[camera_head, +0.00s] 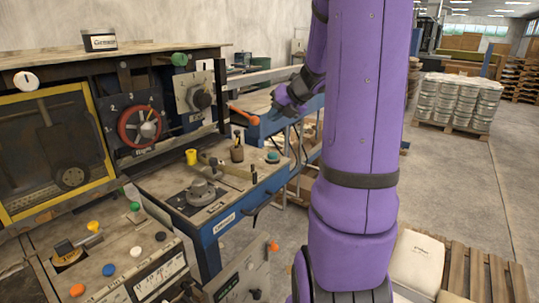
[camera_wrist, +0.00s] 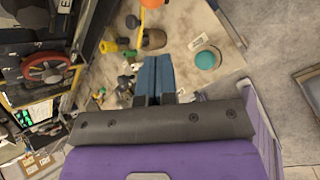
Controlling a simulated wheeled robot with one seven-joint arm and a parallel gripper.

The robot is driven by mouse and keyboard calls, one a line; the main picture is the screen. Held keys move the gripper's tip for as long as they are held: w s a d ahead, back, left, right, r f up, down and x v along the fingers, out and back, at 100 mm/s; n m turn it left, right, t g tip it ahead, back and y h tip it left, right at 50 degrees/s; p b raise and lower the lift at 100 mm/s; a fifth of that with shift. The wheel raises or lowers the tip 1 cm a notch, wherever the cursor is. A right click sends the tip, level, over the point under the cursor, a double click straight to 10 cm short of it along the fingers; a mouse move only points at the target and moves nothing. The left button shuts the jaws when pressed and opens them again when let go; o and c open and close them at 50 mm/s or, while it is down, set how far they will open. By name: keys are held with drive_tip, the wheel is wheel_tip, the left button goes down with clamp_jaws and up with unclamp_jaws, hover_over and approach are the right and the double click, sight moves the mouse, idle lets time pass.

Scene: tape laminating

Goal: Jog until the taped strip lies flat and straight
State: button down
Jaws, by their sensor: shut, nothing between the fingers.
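My gripper (camera_head: 278,112) is above the wooden bench top in the head view, partly lost against the blue frame behind it. In the wrist view its two blue fingers (camera_wrist: 156,72) are shut together with nothing between them. A teal round button (camera_head: 273,156) is on the bench top below my gripper; in the wrist view the teal button (camera_wrist: 206,59) lies right of the fingers, apart from them. An orange-handled lever (camera_head: 243,114) is left of my gripper in the head view. I cannot make out a taped strip in either view.
A red handwheel (camera_head: 139,127) and a dial panel (camera_head: 197,95) are on the machine at left. A yellow cup (camera_head: 191,156), a brown pot (camera_head: 237,154) and a round metal fixture (camera_head: 200,190) stand on the bench.

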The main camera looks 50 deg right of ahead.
sight(274, 153)
drive_tip(key=shift+f, duration=4.45)
drive_tip(key=shift+f, duration=0.1)
drive_tip(key=shift+f, duration=0.3)
